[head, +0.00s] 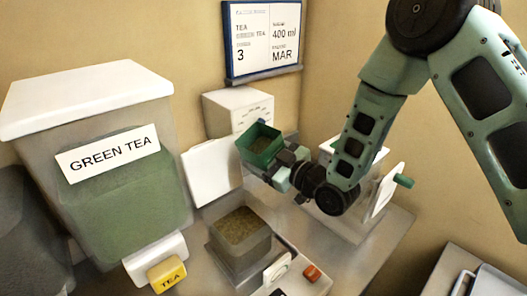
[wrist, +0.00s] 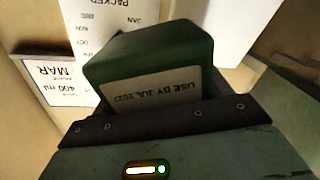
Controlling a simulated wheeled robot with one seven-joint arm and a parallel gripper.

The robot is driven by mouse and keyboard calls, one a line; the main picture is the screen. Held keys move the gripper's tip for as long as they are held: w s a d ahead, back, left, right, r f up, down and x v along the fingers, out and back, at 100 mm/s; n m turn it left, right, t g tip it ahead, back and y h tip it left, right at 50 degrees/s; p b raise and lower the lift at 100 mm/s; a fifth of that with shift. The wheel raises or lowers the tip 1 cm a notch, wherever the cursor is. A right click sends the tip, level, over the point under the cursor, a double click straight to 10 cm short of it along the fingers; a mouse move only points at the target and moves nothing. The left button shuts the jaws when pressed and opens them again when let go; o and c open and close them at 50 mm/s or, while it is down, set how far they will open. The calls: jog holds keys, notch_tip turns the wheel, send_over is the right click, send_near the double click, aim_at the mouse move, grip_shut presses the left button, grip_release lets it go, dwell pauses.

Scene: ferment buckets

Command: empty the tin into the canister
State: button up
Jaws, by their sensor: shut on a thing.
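A small green open tin (head: 259,146) is held in my gripper (head: 278,164), above and behind the counter's middle. Dark greenish loose leaf shows inside it. In the wrist view the tin (wrist: 150,65) fills the space between the jaws, with a "USE BY JUL 2022" label on its side. My gripper is shut on it. An open square grey canister (head: 240,253) stands below and slightly left of the tin, apart from it. Brownish-green loose material shows inside. I cannot tell exactly how far the tin is tilted.
A large white-lidded bin (head: 85,95) labelled GREEN TEA stands at left, with a yellow TEA tag (head: 167,274) at its front. A white box (head: 237,108) is behind the tin. A clear-sided machine with a green handle (head: 403,181) stands right. A sign (head: 262,38) hangs on the wall.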

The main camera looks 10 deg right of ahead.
notch_tip(320, 180, down, 3)
jog(key=shift+w+d+r+n+b, duration=0.1)
jog(key=shift+n+b, duration=0.3)
jog(key=shift+b, duration=0.25)
jog(key=f+n, duration=0.1)
jog(key=f, duration=0.1)
jog(key=f+n+b, duration=0.1)
jog(key=shift+w+d+n, duration=0.25)
jog(key=shift+d+n, duration=0.05)
jog(key=n+p, duration=0.1)
jog(key=n, duration=0.2)
jog(key=shift+w+d+p, duration=0.1)
jog(key=shift+w+p, duration=0.05)
jog(key=shift+p, duration=0.25)
jog(key=shift+r+n+p, duration=0.15)
jog(key=shift+n+p, duration=0.3)
jog(key=shift+n, duration=0.95)
jog(key=shift+d+f, duration=0.1)
jog(key=shift+f, duration=0.1)
jog(key=shift+b, duration=0.35)
